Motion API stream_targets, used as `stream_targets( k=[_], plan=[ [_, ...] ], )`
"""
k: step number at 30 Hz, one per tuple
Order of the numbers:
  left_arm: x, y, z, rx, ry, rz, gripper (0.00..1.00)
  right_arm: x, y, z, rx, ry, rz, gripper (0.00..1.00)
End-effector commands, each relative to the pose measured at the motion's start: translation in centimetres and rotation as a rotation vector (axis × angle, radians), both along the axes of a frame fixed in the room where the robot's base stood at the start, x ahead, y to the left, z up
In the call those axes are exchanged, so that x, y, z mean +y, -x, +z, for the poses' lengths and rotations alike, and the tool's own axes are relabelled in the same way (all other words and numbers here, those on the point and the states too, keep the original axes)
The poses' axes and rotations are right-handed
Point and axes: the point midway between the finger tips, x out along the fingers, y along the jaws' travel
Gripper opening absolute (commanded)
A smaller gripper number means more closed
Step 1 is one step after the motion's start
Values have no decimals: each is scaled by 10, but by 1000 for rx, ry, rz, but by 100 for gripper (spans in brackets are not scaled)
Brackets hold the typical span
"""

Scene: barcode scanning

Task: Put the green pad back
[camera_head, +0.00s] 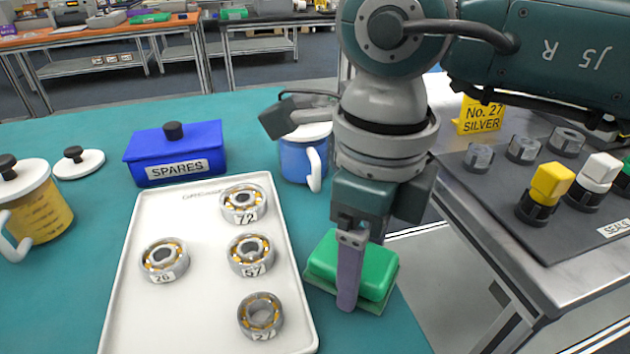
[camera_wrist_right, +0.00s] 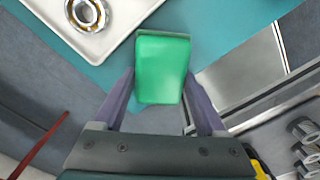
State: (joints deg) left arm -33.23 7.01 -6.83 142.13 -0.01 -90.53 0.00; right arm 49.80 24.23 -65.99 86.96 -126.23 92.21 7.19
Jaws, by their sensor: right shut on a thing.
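The green pad (camera_head: 372,268) is a bright green block at the front right edge of the teal table, just right of the white tray. A thin, dull green flat piece shows along its lower edge. My right gripper (camera_head: 350,300) points down at the pad, one purple finger across its near side. In the right wrist view the pad (camera_wrist_right: 162,70) lies between the two fingertips of my right gripper (camera_wrist_right: 158,82), which is shut on it. I cannot tell whether the pad touches the table. My left gripper is not in view.
A white tray (camera_head: 200,322) holds several numbered bearings. A blue SPARES box (camera_head: 175,155), a blue mug (camera_head: 297,162) and a yellow jar (camera_head: 40,212) stand behind and left. A grey side table (camera_head: 560,285) with seals and a yellow sign (camera_head: 480,117) lies right, across a gap.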

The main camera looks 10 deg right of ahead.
Motion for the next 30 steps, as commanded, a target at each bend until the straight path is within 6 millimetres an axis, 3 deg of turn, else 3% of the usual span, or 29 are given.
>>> stream_targets(
  k=[14,15,21,30],
  plan=[
    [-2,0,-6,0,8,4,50,0,0,-14,-1,0,1,22],
    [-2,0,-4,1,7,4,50,0,0,-12,-1,-1,1,78],
    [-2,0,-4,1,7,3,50,0,0,-12,-1,-1,0,100],
    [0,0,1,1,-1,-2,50,0,0,-6,-1,-1,0,100]
  ],
)
